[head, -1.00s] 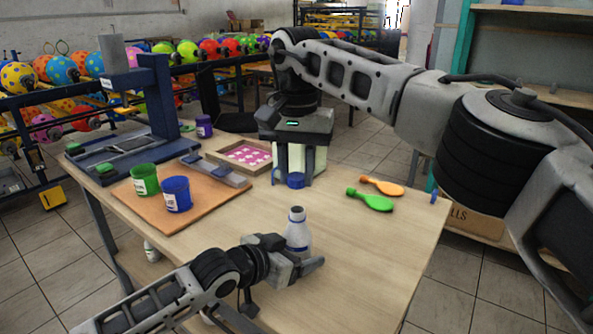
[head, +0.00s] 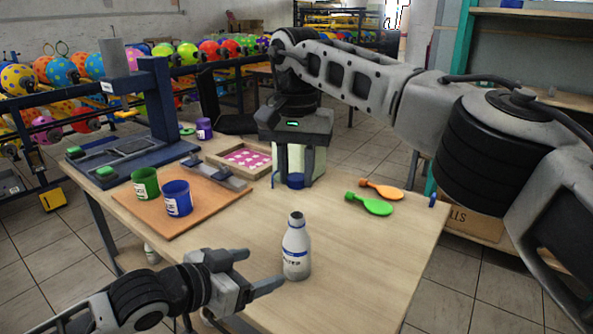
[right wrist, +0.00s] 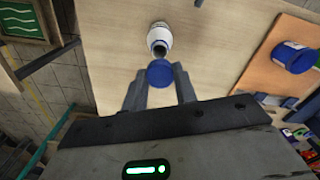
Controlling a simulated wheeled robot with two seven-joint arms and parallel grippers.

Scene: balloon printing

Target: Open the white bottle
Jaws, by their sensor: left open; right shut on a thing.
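The white bottle (head: 296,256) stands upright on the table, its narrow neck uncapped, with a blue stripe and a label. It also shows in the right wrist view (right wrist: 159,39). My right gripper (head: 294,186) is shut on a blue cap (right wrist: 160,73) and holds it beyond the bottle in the head view, apart from it. My left gripper (head: 262,269) is open and empty, just left of the bottle, with its fingers pointing toward it and no longer around it.
A green tin (head: 145,184) and a blue tin (head: 177,198) stand on a brown board (head: 208,212) at left. A tray with a pink pattern (head: 247,157) lies behind. The table (head: 370,255) is clear right of the bottle.

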